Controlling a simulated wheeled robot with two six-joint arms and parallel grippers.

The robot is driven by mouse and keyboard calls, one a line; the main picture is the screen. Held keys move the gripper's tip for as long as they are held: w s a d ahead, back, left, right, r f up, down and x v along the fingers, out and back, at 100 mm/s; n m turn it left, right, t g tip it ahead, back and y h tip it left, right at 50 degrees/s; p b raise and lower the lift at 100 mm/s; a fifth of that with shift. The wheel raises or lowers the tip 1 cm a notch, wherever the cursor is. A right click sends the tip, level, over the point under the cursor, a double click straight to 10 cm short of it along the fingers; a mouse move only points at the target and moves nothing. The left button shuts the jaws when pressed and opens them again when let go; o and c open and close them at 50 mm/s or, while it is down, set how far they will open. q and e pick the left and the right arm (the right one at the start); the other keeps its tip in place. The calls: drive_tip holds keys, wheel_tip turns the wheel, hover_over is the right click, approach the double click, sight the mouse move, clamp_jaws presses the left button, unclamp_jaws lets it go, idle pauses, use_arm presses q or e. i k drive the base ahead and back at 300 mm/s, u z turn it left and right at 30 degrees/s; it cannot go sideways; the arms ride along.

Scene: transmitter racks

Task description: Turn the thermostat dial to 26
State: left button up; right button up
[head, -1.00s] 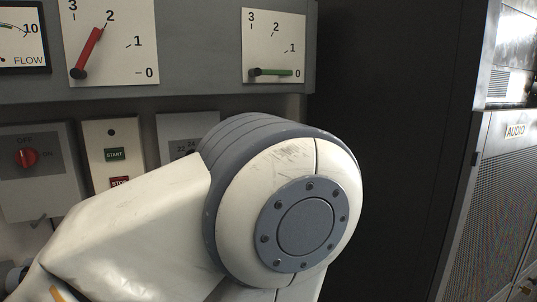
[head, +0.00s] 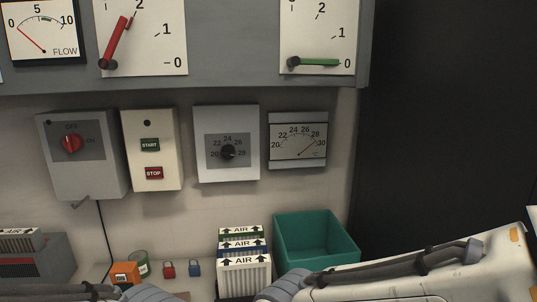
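The thermostat is a pale wall box (head: 205,171) with a grey scale plate, in the middle of the head view. Its black round dial (head: 228,152) sits at the plate's centre, with the numbers 20 to 28 arched around it. The dial's pointer is too small to read. To its right a thermometer gauge (head: 298,140) marked 20 to 30 has its red needle near the upper end. Neither gripper is in view; only parts of my arms show along the bottom edge, well below the dial.
Left of the thermostat are a START/STOP box (head: 150,128) and a box with a red rotary switch (head: 72,143). A grey lever panel (head: 225,74) hangs above. Below stand AIR filters (head: 243,262), a green bin (head: 315,240) and small padlocks (head: 168,269). The wall before the dial is clear.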

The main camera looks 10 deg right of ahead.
sight(227, 151)
drive_tip(key=u, duration=1.65)
drive_tip(key=i, duration=1.1)
drive_tip(key=z, duration=2.25)
